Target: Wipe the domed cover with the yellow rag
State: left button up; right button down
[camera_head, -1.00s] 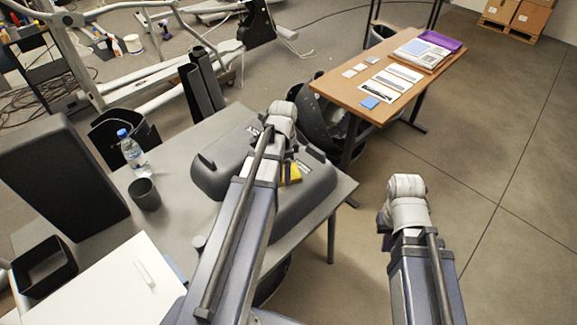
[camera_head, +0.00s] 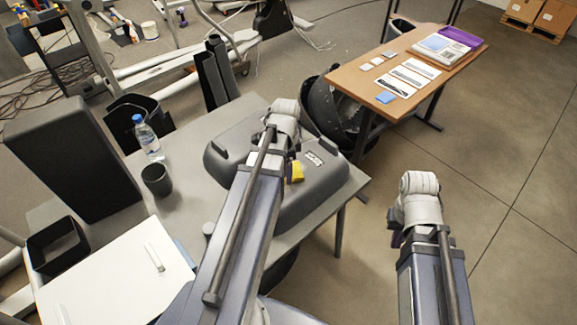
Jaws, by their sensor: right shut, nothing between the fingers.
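The domed cover (camera_head: 275,205) is a dark grey, rounded shell lying on the grey table. The yellow rag (camera_head: 297,173) shows as a small patch against the cover, just right of my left wrist. My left gripper (camera_head: 291,170) is at the rag over the cover. Its fingers are mostly hidden behind my wrist, so I cannot tell its opening or its grip. My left arm also hides the middle of the cover. My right gripper (camera_head: 395,227) is shut and empty, out over the floor to the right of the table.
The grey table (camera_head: 185,205) also bears a bottle (camera_head: 149,140), a dark cup (camera_head: 157,181), a black square holder (camera_head: 57,246) and a white board (camera_head: 112,275). A wooden table (camera_head: 440,80) stands beyond. Floor at right is clear.

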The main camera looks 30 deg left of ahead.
pick_arm(q)
jog(key=shift+s+a+r, duration=0.1)
jog(key=shift+s+a, duration=0.2)
jog(key=shift+s, duration=0.5)
jog(key=shift+s+a, duration=0.25)
jog(key=shift+s, duration=0.55)
jog(key=shift+s, duration=0.1)
jog(key=shift+s+a, duration=0.3)
jog(key=shift+s, duration=0.5)
jog(key=shift+s+a, duration=0.3)
jog(key=shift+s, duration=0.5)
jog(key=shift+w, duration=0.1)
jog(key=shift+w+d, duration=0.2)
jog(key=shift+w, duration=0.35)
jog(key=shift+w+d, duration=0.15)
jog(key=shift+w, duration=0.4)
jog(key=shift+w+d, duration=0.25)
jog(key=shift+w, duration=0.25)
jog(key=shift+w, duration=0.1)
